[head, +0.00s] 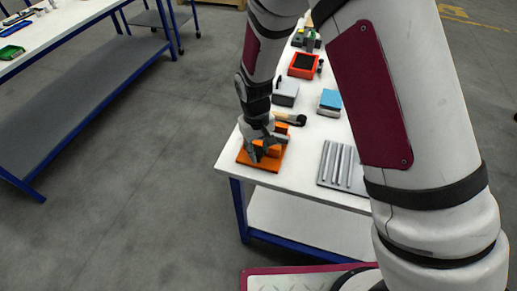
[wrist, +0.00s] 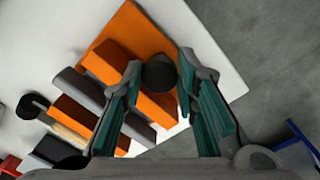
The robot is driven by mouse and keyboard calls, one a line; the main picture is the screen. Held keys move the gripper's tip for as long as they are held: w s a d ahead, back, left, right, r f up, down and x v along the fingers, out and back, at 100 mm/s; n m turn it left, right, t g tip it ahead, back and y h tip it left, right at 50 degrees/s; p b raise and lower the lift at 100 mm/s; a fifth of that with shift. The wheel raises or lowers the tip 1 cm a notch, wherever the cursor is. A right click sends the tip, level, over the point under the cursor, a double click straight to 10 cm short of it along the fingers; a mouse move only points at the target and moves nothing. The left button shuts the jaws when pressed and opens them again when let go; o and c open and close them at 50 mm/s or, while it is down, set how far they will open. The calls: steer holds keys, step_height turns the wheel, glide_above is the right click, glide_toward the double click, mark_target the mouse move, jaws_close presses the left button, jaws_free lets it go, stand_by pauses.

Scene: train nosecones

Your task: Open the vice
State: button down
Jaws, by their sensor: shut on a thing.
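The orange vice (head: 245,160) sits at the near left corner of the white table, partly hidden behind my gripper. In the wrist view the vice (wrist: 127,28) shows its flat orange base plate, orange blocks and grey jaw pieces. A dark round knob (wrist: 160,74) sits at the end of the vice. My gripper (wrist: 160,66) has its two teal-padded fingers on either side of this knob and is shut on it. In the head view my gripper (head: 260,152) reaches down over the vice.
On the white table (head: 230,160) a brush (head: 290,118) lies just behind the vice. A grey box (head: 285,92), a blue-topped block (head: 330,101) and a red box (head: 303,66) stand farther back. A grooved grey plate (head: 342,166) lies to the right. Floor is open at the left.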

mark_target(257, 151)
steer(key=shift+w+a+r, duration=0.1)
steer(key=shift+w+a, duration=0.05)
steer(key=shift+w, duration=0.15)
steer(key=c, duration=1.2)
jaws_free()
steer(key=shift+c, duration=0.2)
steer(key=shift+s+a+r, duration=0.1)
steer(key=shift+r, duration=1.9)
steer(key=shift+s+r, duration=0.1)
steer(key=shift+r, duration=1.85)
